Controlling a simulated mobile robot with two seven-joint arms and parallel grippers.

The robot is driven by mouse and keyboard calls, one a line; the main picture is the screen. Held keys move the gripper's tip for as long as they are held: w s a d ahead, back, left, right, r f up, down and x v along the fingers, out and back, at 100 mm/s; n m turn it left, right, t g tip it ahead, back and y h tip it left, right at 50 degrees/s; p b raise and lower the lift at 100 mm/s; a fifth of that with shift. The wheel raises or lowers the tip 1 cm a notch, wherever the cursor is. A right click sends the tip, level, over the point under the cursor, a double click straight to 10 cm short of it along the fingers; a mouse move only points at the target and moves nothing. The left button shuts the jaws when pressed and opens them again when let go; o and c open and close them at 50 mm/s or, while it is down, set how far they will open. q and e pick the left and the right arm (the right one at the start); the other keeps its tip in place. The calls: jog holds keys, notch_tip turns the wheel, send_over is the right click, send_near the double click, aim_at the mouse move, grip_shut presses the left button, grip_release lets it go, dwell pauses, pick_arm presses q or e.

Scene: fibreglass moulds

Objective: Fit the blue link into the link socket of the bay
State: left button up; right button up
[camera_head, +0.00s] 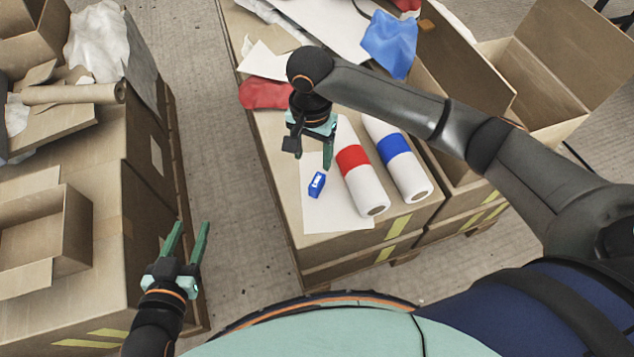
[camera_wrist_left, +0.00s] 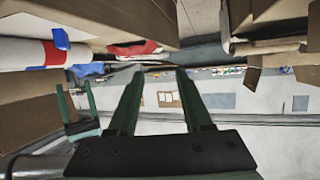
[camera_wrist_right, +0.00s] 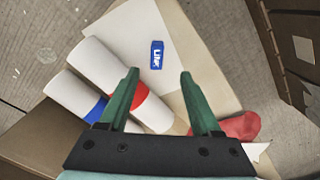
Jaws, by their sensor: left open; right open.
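The blue link (camera_head: 317,185) is a small blue block with white lettering, lying on a white sheet on top of a cardboard box. In the right wrist view it (camera_wrist_right: 157,55) lies just beyond the fingertips, roughly centred between them. My right gripper (camera_head: 313,152) is open and empty, pointing down above the sheet near the link. My left gripper (camera_head: 190,228) is open and empty, over the floor gap between the box stacks; its fingers also show in the left wrist view (camera_wrist_left: 159,76). I cannot make out the bay or its link socket in any view.
A white roll with a red band (camera_head: 362,182) and one with a blue band (camera_head: 400,160) lie right of the link. Red cloth (camera_head: 262,95) and blue cloth (camera_head: 392,42) lie farther back. Another cardboard stack (camera_head: 85,240) stands at left. Bare floor (camera_head: 215,170) separates the stacks.

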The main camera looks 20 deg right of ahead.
aim_at(316, 182)
notch_tip(316, 182, down, 4)
jog(key=shift+r+b, duration=0.2)
jog(key=shift+b, duration=0.45)
notch_tip(316, 182, down, 3)
jog(key=shift+f+b, duration=0.1)
jog(key=shift+b, duration=0.55)
pick_arm(q)
notch_tip(316, 182, up, 16)
jog(key=w+m+t+h, duration=0.2)
jog(key=m+t+h, duration=0.1)
jog(key=t, duration=0.4)
pick_arm(e)
jog(key=shift+f, duration=0.15)
jog(key=f+b, duration=0.1)
jog(key=f, duration=0.1)
jog(key=shift+d+f+b, duration=0.35)
notch_tip(316, 182, down, 2)
jog(key=shift+f+b, duration=0.15)
jog(key=shift+b, duration=0.35)
pick_arm(q)
jog(key=s+d+r+m+t+h, duration=0.2)
jog(key=s+r+m+h, duration=0.4)
jog(key=r, duration=0.5)
jog(key=h, duration=0.2)
jog(key=shift+s+r+h, duration=0.3)
jog(key=shift+s+r, duration=0.1)
pick_arm(e)
grip_shut()
